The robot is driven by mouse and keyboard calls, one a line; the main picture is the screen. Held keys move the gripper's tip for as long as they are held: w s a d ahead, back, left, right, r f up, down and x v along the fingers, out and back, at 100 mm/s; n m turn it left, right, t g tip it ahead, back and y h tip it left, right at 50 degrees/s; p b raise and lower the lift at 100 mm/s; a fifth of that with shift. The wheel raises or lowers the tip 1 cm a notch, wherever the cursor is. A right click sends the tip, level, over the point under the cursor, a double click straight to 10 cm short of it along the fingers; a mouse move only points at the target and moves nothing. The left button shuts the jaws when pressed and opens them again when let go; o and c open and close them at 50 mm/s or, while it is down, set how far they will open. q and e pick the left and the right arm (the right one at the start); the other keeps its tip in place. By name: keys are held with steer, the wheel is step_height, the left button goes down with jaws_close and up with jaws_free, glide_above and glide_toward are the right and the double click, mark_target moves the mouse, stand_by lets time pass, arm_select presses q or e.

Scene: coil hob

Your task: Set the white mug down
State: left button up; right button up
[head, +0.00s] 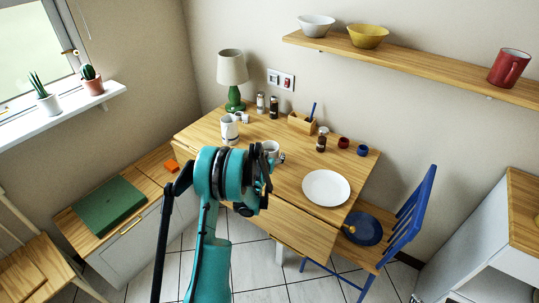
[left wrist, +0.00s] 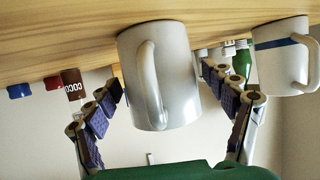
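The plain white mug (left wrist: 165,75) is upright between the two fingers of my left gripper (left wrist: 160,80) in the left wrist view, which looks upside down. In the head view the mug (head: 271,148) shows just beyond my left gripper (head: 267,163), over the wooden table (head: 290,205). The mug's base is at or close to the tabletop; I cannot tell whether it touches. My right gripper is not in view.
A white mug with a blue stripe (head: 229,128) stands left of the held mug. A green lamp (head: 235,98), shakers (head: 273,106), a caddy (head: 301,123), and small jars (head: 343,143) stand farther back. A white plate (head: 326,188) lies to the right. Bare tabletop lies around the plate.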

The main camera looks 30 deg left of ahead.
arm_select(q)
steer(key=shift+s+r, duration=0.15)
steer(key=shift+r, duration=0.05)
steer(key=p+v, duration=0.3)
steer(key=v, duration=0.9)
steer(key=s+d+r+m+g+h, duration=0.1)
steer(key=s+d+r+h, duration=0.1)
steer(key=s+d+r, duration=0.35)
steer(key=s+d+r+m+g+h, duration=0.1)
steer(key=s+d+r+g, duration=0.15)
steer(key=d+r, duration=0.55)
steer(key=s+d+f+g, duration=0.1)
steer(key=s+d, duration=0.4)
steer(key=s, duration=0.4)
steer(key=s+d+m+g+h, duration=0.1)
steer(key=s+d, duration=0.4)
steer(key=s, duration=0.5)
steer(key=shift+s+d+f+m, duration=0.25)
steer(key=shift+f+m, duration=0.05)
steer(key=shift+f, duration=0.1)
